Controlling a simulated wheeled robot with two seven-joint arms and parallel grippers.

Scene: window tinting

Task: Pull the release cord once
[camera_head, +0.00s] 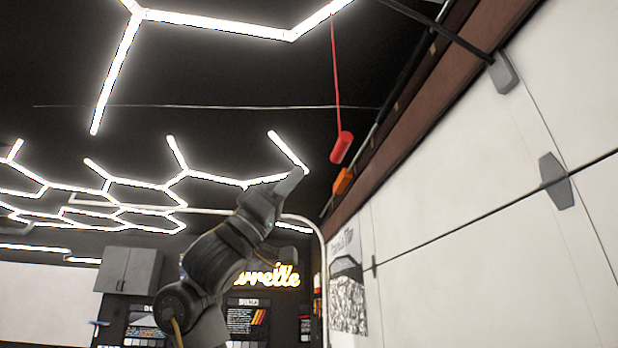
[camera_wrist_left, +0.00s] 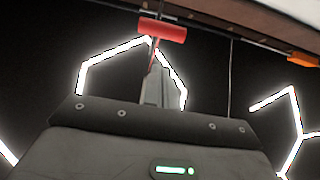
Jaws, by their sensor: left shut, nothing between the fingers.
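The release cord (camera_head: 335,75) is a thin red line hanging from the ceiling area, with a red cylindrical handle (camera_head: 341,148) at its lower end. My left gripper (camera_head: 291,180) is raised toward the ceiling, below and left of the handle in the head view. Its fingers are shut and empty. In the left wrist view the red handle (camera_wrist_left: 162,29) lies crosswise just beyond the fingertips (camera_wrist_left: 158,60). I cannot tell whether they touch; the head view shows a gap. My right gripper is not in view.
A white sectional garage door (camera_head: 470,215) fills the right side, with a brown beam (camera_head: 400,140) along its top. A small orange block (camera_head: 343,181) sits below the handle. Glowing hexagonal ceiling lights (camera_head: 215,22) hang overhead. A grey cabinet (camera_head: 129,270) is on the back wall.

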